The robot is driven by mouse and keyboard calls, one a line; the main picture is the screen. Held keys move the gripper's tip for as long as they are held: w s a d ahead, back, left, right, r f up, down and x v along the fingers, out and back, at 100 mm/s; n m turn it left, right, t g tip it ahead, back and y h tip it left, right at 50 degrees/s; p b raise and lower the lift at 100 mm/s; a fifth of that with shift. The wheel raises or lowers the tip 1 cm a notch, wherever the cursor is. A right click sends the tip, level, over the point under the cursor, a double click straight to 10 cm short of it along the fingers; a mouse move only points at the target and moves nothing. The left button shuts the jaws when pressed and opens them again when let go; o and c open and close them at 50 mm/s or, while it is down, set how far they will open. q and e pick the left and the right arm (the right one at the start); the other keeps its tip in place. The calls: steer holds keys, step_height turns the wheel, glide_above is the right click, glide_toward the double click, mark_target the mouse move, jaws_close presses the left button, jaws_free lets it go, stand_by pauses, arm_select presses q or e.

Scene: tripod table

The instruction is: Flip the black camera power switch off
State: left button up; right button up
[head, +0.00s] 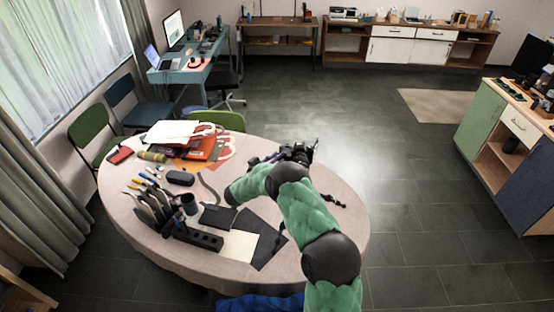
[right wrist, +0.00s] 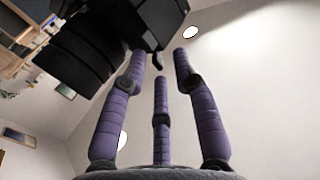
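The black camera (head: 298,152) stands on a dark tripod at the right side of the round table (head: 345,215). In the right wrist view the black camera (right wrist: 85,50) fills the upper left, with its ribbed lens to the left and its body to the right. My right gripper (head: 264,158) is close to the camera, partly hidden by my green arm. Its purple fingers (right wrist: 162,75) are spread apart with nothing between them, their tips near the camera body's lower edge. I cannot make out the power switch for certain. My left gripper is not in view.
Papers and red-orange books (head: 200,147) lie at the table's back left. A black pen holder (head: 190,236), a dark case (head: 180,178) and several tools crowd the left side. Green chairs (head: 217,120) stand behind the table.

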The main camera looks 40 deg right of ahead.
jaws_close()
steer(key=shift+s+d+r+n+t, duration=0.1)
steer(key=shift+s+r+n+t, duration=0.1)
steer(key=shift+n+t, duration=0.45)
steer(key=shift+s+d+f+n+t+y, duration=0.1)
steer(key=shift+s+n+t+y, duration=0.2)
steer(key=shift+t, duration=0.35)
steer(key=shift+s+d+n+t+y, duration=0.1)
steer(key=shift+n+t+y, duration=0.3)
steer(key=shift+t, duration=0.2)
steer(key=shift+s+d+n+t+y+b, duration=0.15)
steer(key=shift+s+n+t+y+b, duration=0.1)
steer(key=shift+n+t+y+b, duration=0.65)
steer(key=shift+s+d+n+t+y+b, duration=0.2)
steer(key=shift+n+t+y+b, duration=0.4)
steer(key=shift+t, duration=0.45)
steer(key=shift+s+d+n+t+y+b, duration=0.15)
steer(key=shift+s+n+t+y+b, duration=0.1)
steer(key=shift+n+t+y+b, duration=0.6)
